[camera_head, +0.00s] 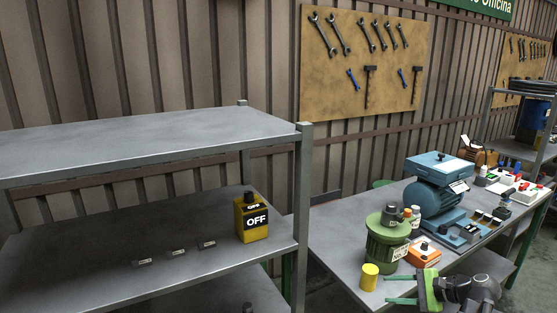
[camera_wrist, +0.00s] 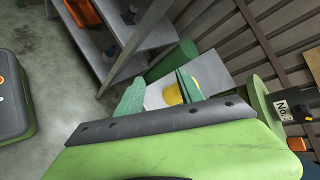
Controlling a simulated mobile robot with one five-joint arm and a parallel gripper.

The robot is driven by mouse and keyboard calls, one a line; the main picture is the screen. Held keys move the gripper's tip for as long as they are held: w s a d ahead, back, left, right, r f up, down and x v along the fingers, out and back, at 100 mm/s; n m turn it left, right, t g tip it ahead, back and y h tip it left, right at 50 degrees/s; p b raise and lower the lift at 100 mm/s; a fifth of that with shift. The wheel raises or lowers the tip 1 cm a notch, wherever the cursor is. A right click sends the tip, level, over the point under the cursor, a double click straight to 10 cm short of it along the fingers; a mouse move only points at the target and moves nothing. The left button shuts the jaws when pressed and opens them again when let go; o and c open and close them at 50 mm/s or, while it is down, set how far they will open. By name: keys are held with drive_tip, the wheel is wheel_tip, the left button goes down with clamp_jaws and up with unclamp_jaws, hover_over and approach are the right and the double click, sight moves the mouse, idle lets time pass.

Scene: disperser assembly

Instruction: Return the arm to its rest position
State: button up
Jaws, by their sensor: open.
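My gripper (camera_head: 401,289) shows at the lower right of the head view, with its two green fingers apart and nothing between them. The fingers point left, over the front part of the workbench (camera_head: 335,236). In the wrist view my gripper (camera_wrist: 158,92) also shows open, its green fingers spread. A yellow cylinder (camera_head: 369,277) stands on the bench just left of the fingertips. In the wrist view the yellow cylinder (camera_wrist: 180,93) shows partly behind one finger. I cannot tell whether they touch.
A green container (camera_head: 386,240) and an orange-and-white box (camera_head: 423,252) stand close behind my gripper. A blue machine (camera_head: 440,195) is farther back. A grey shelf (camera_head: 150,140) at left holds a yellow OFF box (camera_head: 251,219). Open floor (camera_wrist: 45,60) shows in the wrist view.

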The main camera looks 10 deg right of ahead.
drive_tip(key=w+a+f+n+g+h, duration=0.1)
drive_tip(key=a+n, duration=0.4)
drive_tip(key=a, duration=0.6)
drive_tip(key=w+a+f+n+g+h+p, duration=0.1)
drive_tip(key=a+f+n+g+h, duration=0.3)
drive_tip(key=a, duration=0.7)
drive_tip(key=w+a+f+n+g+h, duration=0.2)
drive_tip(key=a+f+n+g, duration=0.2)
drive_tip(key=a+n, duration=0.4)
drive_tip(key=a+f, duration=0.1)
drive_tip(key=a, duration=0.2)
drive_tip(key=shift+w+f+h+p, duration=0.15)
drive_tip(key=shift+f+h+p, duration=0.1)
drive_tip(key=shift+h+p, duration=0.05)
